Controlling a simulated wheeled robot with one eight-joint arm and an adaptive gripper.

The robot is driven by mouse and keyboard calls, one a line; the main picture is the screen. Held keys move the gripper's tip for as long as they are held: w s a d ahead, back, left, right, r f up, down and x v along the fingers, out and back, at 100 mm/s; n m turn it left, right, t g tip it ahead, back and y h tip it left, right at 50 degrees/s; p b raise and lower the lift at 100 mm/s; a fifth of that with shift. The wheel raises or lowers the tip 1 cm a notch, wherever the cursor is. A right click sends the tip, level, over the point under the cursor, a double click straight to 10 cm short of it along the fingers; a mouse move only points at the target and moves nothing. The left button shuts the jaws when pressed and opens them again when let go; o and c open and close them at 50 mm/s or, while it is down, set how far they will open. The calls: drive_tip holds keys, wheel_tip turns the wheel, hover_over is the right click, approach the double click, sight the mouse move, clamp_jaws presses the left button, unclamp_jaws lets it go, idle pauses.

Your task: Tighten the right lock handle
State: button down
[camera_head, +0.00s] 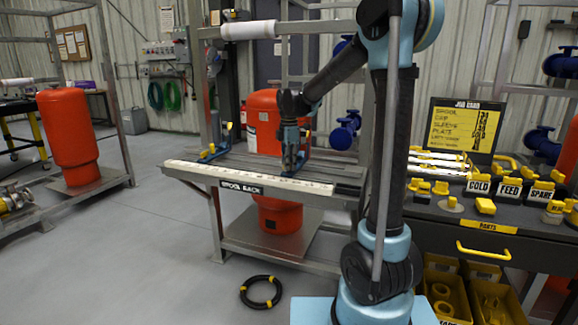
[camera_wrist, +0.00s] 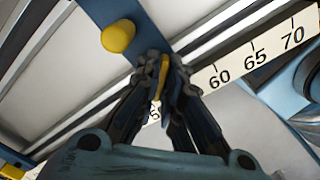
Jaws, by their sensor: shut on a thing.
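My gripper (camera_wrist: 165,72) points down at the front edge of the spool rack and is shut on a narrow yellow piece, the right lock handle (camera_wrist: 164,68). The fingers hide most of the handle. It sits on a blue bracket (camera_wrist: 140,20), beside a round yellow knob (camera_wrist: 118,36). In the head view my gripper (camera_head: 292,168) is at the right blue bracket, which it largely covers. The left blue bracket (camera_head: 212,153) stands at the left of the rack with a yellow tip upright.
The spool rack table (camera_head: 180,168) has a white number scale (camera_wrist: 250,58) along its front. A white roll (camera_head: 249,30) lies above it. Orange tanks (camera_head: 265,115) stand behind. At the right, a parts bench (camera_head: 440,208) holds yellow pieces. A black ring (camera_head: 260,291) lies on the floor.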

drive_tip(key=shift+w+n, duration=0.15)
drive_tip(key=shift+n, duration=0.95)
drive_tip(key=n, duration=0.3)
drive_tip(key=shift+n, duration=0.3)
drive_tip(key=shift+s+n, duration=0.2)
drive_tip(key=shift+n, duration=1.4)
